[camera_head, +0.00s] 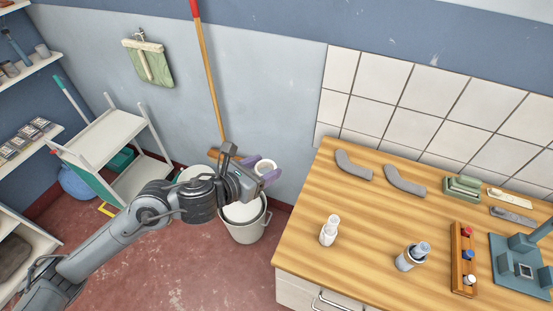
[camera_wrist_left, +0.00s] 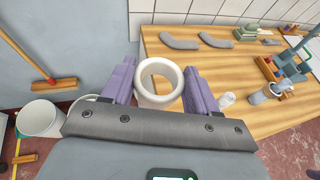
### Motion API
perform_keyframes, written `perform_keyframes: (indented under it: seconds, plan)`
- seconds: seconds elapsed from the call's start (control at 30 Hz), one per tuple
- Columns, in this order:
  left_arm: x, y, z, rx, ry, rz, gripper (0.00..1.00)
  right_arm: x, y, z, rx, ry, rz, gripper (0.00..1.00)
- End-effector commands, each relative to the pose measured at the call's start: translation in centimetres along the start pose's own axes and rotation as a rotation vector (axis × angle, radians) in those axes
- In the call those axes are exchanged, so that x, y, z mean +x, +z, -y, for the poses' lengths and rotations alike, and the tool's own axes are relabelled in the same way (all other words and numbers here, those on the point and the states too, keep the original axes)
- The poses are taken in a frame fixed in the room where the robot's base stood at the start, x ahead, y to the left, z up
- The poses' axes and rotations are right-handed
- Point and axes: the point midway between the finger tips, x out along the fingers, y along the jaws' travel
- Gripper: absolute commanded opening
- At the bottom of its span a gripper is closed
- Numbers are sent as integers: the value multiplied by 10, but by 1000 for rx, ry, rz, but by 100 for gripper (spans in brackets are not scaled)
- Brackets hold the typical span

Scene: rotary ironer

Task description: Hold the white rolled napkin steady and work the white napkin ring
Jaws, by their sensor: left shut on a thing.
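The white napkin ring (camera_head: 265,167) is between the purple fingers of my left gripper (camera_head: 260,172), away from the table, over the floor by the bucket. In the left wrist view the ring (camera_wrist_left: 160,82) sits between both fingers of the left gripper (camera_wrist_left: 160,88), its round opening facing up toward the camera. The gripper is shut on it. A small white rolled piece (camera_head: 329,230), which looks like the rolled napkin, stands on the left part of the wooden table; it also shows in the left wrist view (camera_wrist_left: 227,99). No gripper touches it. My right gripper is not in view.
The wooden table (camera_head: 300,250) carries two grey curved pieces (camera_head: 353,165), a grey cup (camera_head: 411,257), a wooden rack (camera_head: 462,258) and a blue-grey fixture (camera_head: 520,268). A white bucket (camera_head: 248,229) stands below the gripper. A broom (camera_head: 208,80) leans on the wall.

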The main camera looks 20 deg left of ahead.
Motion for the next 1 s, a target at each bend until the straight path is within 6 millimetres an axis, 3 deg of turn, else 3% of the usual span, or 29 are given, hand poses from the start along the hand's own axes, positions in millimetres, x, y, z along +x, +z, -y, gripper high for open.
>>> perform_keyframes:
  seconds: [0.33, 1.0]
  plan:
    - [-9, -21, -2, -4, 8, -2, 30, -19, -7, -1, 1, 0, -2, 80]
    - [-9, -24, -2, -3, 8, 1, 30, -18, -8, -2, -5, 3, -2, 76]
